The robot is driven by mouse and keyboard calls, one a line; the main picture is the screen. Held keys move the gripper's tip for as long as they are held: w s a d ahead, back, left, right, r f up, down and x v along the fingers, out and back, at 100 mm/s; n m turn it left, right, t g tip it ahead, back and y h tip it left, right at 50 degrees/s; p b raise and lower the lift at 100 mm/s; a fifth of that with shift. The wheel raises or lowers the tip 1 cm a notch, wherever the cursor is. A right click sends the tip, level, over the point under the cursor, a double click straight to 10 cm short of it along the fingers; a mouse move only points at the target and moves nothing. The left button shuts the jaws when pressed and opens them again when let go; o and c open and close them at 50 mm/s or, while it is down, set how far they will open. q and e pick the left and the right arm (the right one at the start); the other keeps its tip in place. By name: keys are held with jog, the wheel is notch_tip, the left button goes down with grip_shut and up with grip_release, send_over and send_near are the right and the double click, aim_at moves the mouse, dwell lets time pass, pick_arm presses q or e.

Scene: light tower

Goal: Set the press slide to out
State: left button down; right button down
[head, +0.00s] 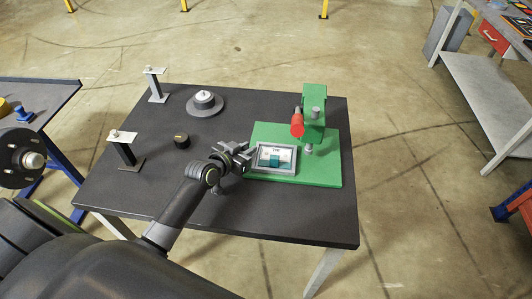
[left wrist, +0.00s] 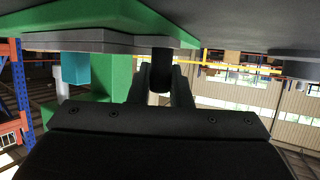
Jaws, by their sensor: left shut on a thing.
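The green press (head: 313,105) stands on a green base plate (head: 320,165) at the right of the dark table. A grey-framed slide (head: 257,168) with a pale face and a teal block (head: 274,160) lies on the plate. My left gripper (head: 238,158) is at the slide's left edge. In the left wrist view its fingers are shut on a dark knob (left wrist: 160,75) by the grey slide edge (left wrist: 100,41). The knob is mostly hidden in the head view. My right gripper is not in view.
A red handle (head: 297,124) sticks out from the press. A round grey dial (head: 205,103), a black knob (head: 181,140) and two small stands (head: 155,85) (head: 126,150) are on the table's left half. The table front is clear.

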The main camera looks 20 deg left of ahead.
pick_arm(q)
jog(key=shift+s+a, duration=0.2)
jog(key=shift+a, duration=0.7)
jog(key=c, duration=1.6)
grip_release()
jog(key=shift+o, duration=1.2)
jog(key=shift+s+a, duration=0.1)
jog(key=shift+a, duration=0.1)
jog(key=shift+d, duration=0.1)
